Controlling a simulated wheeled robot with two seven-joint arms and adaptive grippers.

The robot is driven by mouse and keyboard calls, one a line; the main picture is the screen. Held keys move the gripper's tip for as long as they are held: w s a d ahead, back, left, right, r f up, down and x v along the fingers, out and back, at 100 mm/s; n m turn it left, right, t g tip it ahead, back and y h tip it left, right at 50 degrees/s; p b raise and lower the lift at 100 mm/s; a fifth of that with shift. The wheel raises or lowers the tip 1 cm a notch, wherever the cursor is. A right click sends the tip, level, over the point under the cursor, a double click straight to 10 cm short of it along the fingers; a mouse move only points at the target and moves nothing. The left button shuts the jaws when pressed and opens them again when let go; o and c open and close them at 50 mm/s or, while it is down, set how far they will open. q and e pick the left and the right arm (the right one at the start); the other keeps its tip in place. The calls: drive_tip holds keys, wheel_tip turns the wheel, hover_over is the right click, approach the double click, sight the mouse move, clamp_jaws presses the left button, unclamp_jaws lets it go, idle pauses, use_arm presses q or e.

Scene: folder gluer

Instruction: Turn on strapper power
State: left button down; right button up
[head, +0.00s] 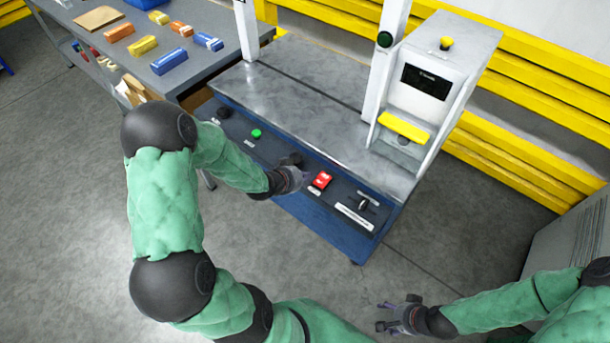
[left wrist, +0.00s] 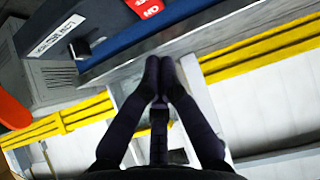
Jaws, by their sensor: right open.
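The strapper (head: 310,107) has a grey steel top and a blue front with a dark control panel. A red switch (head: 321,180) sits on the panel; part of it also shows at the top of the left wrist view (left wrist: 148,8). A green button (head: 256,134) and a dark rotary knob (head: 363,204) are on the same panel. My left gripper (head: 303,177) is just left of the red switch, with its fingertips together and nothing visible between them. Contact with the panel cannot be told. My right gripper (head: 384,317) is open and empty, low in front of the strapper.
A grey table (head: 180,82) with several small coloured boxes stands at the upper left. A white unit with a yellow flap (head: 404,127) rises from the strapper's right end. Yellow rails (head: 520,140) run behind. The floor in front is clear.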

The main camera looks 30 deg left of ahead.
use_arm(q)
drive_tip(key=shift+w+d+r+t+b, duration=0.35)
drive_tip(key=shift+d+t+b, duration=0.15)
drive_tip(key=shift+t, duration=0.2)
drive_tip(key=shift+w+f, duration=0.1)
drive_tip(key=shift+f, duration=0.05)
drive_tip(key=b, duration=0.2)
hover_over(322, 180)
drive_tip(key=s, duration=0.1)
wheel_tip(322, 180, down, 6)
drive_tip(key=shift+r, duration=0.2)
drive_tip(key=f, duration=0.1)
drive_tip(key=w+f+b, duration=0.1)
drive_tip(key=f, duration=0.1)
drive_tip(key=shift+f, duration=0.5)
